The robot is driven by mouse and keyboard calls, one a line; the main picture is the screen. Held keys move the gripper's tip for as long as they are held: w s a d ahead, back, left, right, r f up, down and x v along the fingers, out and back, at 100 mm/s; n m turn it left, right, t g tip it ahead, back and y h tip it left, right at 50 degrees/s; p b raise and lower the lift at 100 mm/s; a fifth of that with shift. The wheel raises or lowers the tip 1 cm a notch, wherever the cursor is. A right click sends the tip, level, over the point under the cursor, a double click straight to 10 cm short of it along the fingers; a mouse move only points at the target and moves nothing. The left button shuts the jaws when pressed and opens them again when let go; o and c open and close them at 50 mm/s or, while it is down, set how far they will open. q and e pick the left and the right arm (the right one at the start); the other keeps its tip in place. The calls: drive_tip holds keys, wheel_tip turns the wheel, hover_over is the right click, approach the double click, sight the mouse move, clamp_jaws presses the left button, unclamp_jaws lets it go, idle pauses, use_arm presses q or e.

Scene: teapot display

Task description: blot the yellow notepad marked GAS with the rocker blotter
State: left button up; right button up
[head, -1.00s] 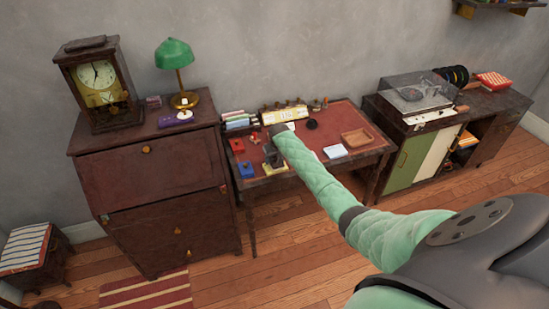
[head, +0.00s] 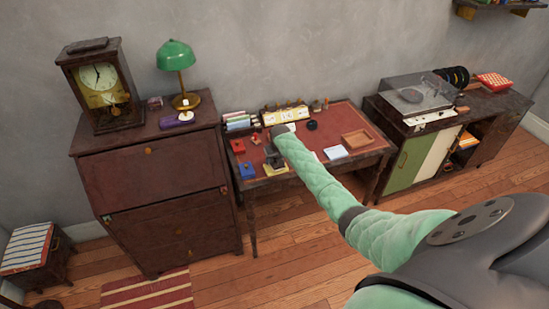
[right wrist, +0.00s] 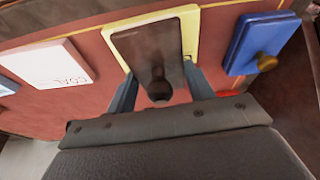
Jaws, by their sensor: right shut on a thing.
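The rocker blotter (right wrist: 150,52), a dark brown block with a round knob, is between the fingers of my right gripper (right wrist: 160,90). The gripper is shut on it. The yellow notepad (right wrist: 189,34) lies directly under the blotter in the right wrist view; its edges show around the block. Its marking is covered or out of sight. I cannot tell whether blotter and pad touch. In the head view my right gripper (head: 273,154) is over the front left of the red-topped desk, at the yellow notepad (head: 277,173). My left gripper is not in view.
A white pad marked COAL (right wrist: 47,65) lies left of the yellow one in the wrist view, a blue pad (right wrist: 260,42) with a brass knob right. A red item (head: 238,146) and a wooden tray (head: 357,138) are on the desk (head: 340,120). A drawer cabinet (head: 150,165) stands left.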

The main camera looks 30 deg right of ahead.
drive_tip(key=shift+s+t, duration=0.25)
drive_tip(key=shift+t, duration=0.25)
drive_tip(key=shift+w+r, duration=0.1)
drive_tip(key=shift+r, duration=0.05)
drive_tip(key=shift+r+p, duration=0.35)
drive_tip(key=shift+r, duration=3.05)
